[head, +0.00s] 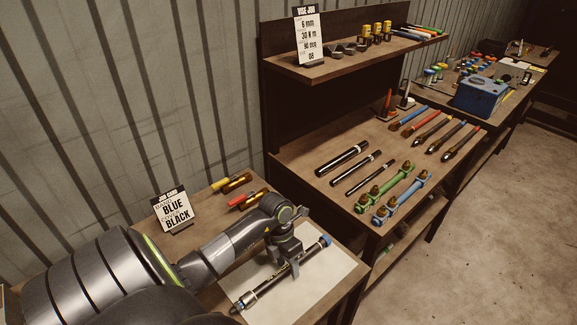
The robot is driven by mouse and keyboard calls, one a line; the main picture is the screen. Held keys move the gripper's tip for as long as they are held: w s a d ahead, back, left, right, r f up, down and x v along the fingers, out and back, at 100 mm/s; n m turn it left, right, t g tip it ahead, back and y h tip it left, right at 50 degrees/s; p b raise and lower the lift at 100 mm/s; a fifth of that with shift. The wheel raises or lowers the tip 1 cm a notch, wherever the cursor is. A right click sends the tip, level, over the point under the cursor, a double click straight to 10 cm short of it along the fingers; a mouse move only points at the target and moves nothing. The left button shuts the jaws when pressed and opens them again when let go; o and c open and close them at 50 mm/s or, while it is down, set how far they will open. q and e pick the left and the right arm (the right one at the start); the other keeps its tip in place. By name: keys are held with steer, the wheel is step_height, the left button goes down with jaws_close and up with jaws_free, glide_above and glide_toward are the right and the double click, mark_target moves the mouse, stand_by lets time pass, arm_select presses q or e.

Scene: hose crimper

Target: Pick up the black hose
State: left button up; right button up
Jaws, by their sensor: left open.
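My right gripper is not in view.
A job card (173,210) reading "BLUE BLACK" stands at the back of the near table. The workbench behind holds black bars (343,158), green (397,186) and blue (403,196) tools, and a shelf above.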

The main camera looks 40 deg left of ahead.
arm_select(q)
steer(key=shift+f, duration=0.2)
steer(key=c, duration=0.9)
jaws_close()
steer(key=shift+r, duration=0.1)
